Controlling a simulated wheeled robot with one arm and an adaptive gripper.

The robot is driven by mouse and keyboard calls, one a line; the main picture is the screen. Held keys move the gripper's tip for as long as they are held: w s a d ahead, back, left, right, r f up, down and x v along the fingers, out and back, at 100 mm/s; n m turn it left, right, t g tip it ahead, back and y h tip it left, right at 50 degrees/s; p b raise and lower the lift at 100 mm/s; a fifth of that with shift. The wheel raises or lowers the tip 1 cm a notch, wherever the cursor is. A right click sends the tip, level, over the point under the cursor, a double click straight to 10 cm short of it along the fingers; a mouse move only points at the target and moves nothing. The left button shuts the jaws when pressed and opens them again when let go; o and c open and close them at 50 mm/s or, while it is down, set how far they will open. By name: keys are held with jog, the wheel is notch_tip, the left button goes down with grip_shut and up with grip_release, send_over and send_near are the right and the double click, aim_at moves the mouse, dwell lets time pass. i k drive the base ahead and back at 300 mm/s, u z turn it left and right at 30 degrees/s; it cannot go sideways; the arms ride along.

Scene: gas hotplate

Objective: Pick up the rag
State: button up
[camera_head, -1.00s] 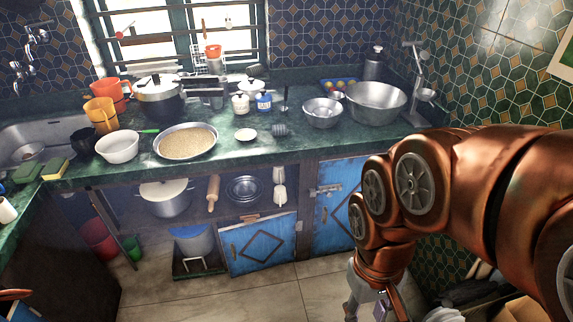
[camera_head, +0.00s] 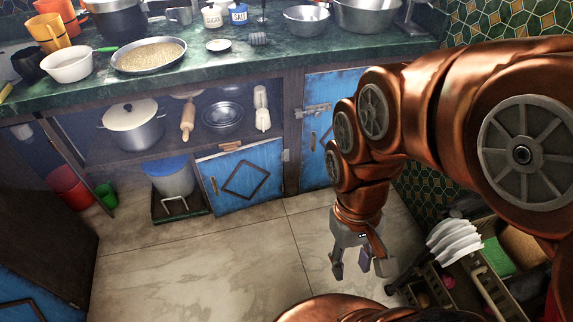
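My gripper (camera_head: 361,270) hangs at the end of my copper-coloured arm, pointing down above the tiled floor. Its fingers are spread apart with floor showing between them, and it holds nothing I can see. I cannot make out a rag for certain in this view. A green item (camera_head: 497,255) lies among things at the lower right, to the right of my gripper; I cannot tell whether it is cloth.
The counter (camera_head: 285,62) runs along the back, with an open blue cabinet door (camera_head: 245,178) below. The floor (camera_head: 210,265) in the middle is clear.

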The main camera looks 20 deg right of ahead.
aim_at(259, 38)
jog(key=u, duration=0.5)
jog(key=i, duration=1.15)
jog(key=u, duration=0.4)
